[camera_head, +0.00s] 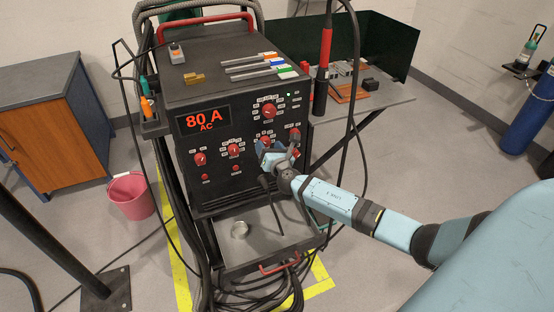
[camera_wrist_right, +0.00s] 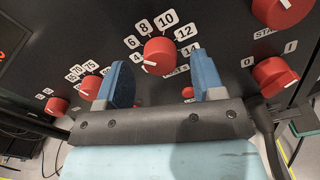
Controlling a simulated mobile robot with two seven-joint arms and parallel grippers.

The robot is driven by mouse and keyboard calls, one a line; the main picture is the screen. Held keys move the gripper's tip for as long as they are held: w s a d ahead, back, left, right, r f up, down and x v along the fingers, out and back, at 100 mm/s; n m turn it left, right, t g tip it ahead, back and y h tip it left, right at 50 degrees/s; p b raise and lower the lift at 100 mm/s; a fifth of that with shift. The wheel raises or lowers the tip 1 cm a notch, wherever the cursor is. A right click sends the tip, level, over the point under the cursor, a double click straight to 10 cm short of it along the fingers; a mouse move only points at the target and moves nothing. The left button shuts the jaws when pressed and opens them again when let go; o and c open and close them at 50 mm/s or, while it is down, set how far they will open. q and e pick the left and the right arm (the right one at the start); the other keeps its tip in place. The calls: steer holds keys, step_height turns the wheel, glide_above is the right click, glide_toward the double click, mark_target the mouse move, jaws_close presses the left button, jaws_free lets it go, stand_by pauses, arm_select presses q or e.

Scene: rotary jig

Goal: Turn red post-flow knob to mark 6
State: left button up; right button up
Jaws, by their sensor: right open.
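A red knob (camera_wrist_right: 160,55) with marks from 4 to 14 sits on the black panel of the welding machine (camera_head: 225,130). Its white pointer line points left, near the 4. The same knob appears in the head view (camera_head: 265,141), just above my right gripper. My right gripper (camera_wrist_right: 162,68) is open, with one blue finger to the left of this knob and one to the right. I cannot tell whether either touches it. In the head view the right gripper (camera_head: 273,156) is in front of the panel and hides part of it. The knob's name label is mostly hidden.
Other red knobs are close by: one to the left (camera_wrist_right: 91,87), one above right (camera_wrist_right: 280,12) and a 0/I knob (camera_wrist_right: 273,76). A small red button (camera_wrist_right: 188,92) is below. A black cable hangs beside the gripper. A tray (camera_head: 225,256) is below the panel.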

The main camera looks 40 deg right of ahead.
steer(key=v, duration=1.2)
steer(key=shift+s, duration=0.3)
